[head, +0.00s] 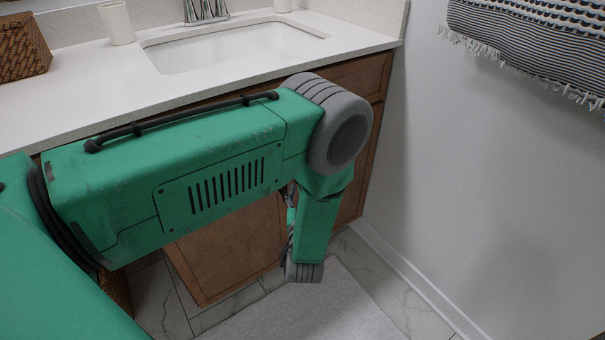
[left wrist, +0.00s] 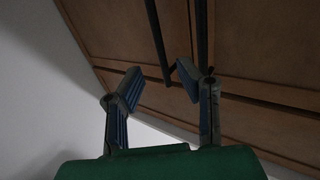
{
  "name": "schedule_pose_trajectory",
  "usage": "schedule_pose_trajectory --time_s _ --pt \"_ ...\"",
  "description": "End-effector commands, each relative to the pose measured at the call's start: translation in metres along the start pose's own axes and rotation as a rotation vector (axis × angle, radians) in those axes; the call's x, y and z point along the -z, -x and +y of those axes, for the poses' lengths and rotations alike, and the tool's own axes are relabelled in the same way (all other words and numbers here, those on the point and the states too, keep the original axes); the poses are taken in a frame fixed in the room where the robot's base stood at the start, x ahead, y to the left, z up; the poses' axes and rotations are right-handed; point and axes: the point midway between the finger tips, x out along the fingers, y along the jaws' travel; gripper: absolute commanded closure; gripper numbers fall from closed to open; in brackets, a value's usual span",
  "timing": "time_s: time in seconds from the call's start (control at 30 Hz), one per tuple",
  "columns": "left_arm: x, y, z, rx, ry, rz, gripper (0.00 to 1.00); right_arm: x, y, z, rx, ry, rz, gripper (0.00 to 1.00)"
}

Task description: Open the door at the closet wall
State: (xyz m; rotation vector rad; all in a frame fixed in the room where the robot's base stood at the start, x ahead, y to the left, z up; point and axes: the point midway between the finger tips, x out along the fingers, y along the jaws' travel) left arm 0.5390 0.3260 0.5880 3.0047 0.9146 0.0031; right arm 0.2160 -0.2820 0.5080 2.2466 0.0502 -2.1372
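A brown wooden cabinet front (head: 230,250) shows below the sink counter in the head view, partly hidden behind my left arm. In the left wrist view, wooden door panels (left wrist: 110,40) fill the upper part, with a dark bar handle (left wrist: 157,40) on them. A second dark bar (left wrist: 202,35) stands to its right. My left gripper (left wrist: 158,88) is open, with its two fingers apart. The handle's lower end shows between the fingertips in the picture; I cannot tell whether they touch. In the head view my arm hides the left gripper. My right gripper is in neither view.
The white counter (head: 90,75) with a sink (head: 235,45), a cup (head: 117,22) and a wicker basket (head: 22,48) lies behind my arm. A plain wall (head: 480,170) with a hanging striped towel (head: 530,40) is on the right. A pale mat (head: 320,310) lies on the floor.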

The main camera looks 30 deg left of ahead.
Motion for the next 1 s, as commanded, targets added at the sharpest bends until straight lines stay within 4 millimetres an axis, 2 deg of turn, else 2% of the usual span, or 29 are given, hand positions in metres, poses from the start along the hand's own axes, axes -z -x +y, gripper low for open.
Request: schedule_pose_trajectory --time_s 0.03,0.2,0.4,0.57,0.83,0.9,0.93,1.0 --pt "-0.002 -0.013 0.0 0.0 0.001 0.004 0.69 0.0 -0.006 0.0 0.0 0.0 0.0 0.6" --pt "-0.002 -0.047 0.0 0.0 0.001 0.003 0.69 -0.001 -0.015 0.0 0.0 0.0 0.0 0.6" --pt "-0.002 -0.074 0.0 -0.001 -0.001 0.0 0.69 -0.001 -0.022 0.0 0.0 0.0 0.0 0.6" --pt "-0.001 -0.082 0.001 -0.002 -0.001 -0.001 0.69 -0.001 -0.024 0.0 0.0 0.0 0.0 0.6" --pt "0.0 -0.083 0.0 -0.002 -0.002 -0.002 0.69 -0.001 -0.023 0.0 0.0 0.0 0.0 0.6" --pt "0.0 -0.083 0.0 -0.002 -0.002 -0.002 0.94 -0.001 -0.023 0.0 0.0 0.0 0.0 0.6" --pt "0.0 -0.083 0.0 -0.002 -0.002 -0.002 1.0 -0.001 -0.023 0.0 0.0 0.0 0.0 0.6" --pt "0.0 -0.083 0.0 -0.002 -0.002 -0.002 1.0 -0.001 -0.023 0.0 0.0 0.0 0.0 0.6"
